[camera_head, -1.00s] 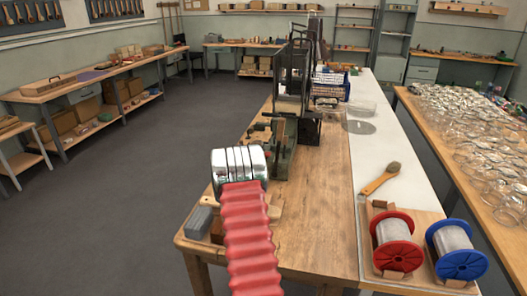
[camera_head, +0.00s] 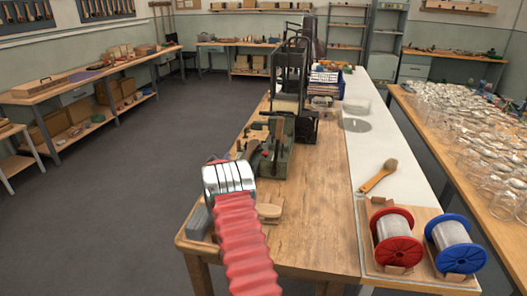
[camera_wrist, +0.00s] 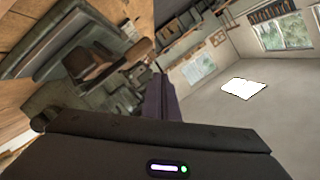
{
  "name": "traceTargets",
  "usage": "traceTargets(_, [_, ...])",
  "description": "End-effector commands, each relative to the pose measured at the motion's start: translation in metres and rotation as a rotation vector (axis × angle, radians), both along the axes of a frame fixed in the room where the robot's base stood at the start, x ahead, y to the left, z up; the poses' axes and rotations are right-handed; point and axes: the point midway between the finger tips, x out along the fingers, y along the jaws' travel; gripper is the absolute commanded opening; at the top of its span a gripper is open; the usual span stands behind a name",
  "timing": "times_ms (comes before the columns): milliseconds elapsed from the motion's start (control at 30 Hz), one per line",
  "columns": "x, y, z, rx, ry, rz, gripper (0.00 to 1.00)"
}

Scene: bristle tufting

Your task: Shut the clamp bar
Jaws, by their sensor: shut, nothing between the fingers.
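A dark green-grey metal fixture (camera_head: 272,150) stands on the wooden bench, with an upright piece rising from its top. I cannot clearly pick out the clamp bar from its other parts. In the wrist view the fixture (camera_wrist: 55,100) shows tilted at the left, with a brown block (camera_wrist: 97,62) on it. My gripper (camera_wrist: 160,97) is shut and empty, a dark narrow shape pointing away in the wrist view. In the head view my silver wrist and red sleeve hide most of it, near the fixture's left side. I cannot tell whether it touches the fixture.
A tall dark frame (camera_head: 292,80) stands behind the fixture. A wooden-handled brush (camera_head: 378,176) lies on the white bench strip. A red spool (camera_head: 397,238) and a blue spool (camera_head: 455,245) sit at the front right. The bench's middle wood (camera_head: 325,200) is clear.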

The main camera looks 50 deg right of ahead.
Motion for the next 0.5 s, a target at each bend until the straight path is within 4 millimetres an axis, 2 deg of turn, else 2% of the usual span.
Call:
traceTargets(233, [0.013,0.011,-0.015,0.001,-0.001,0.011,0.00])
traceTargets(500, [0.018,0.015,-0.019,0.001,-0.002,0.017,0.00])
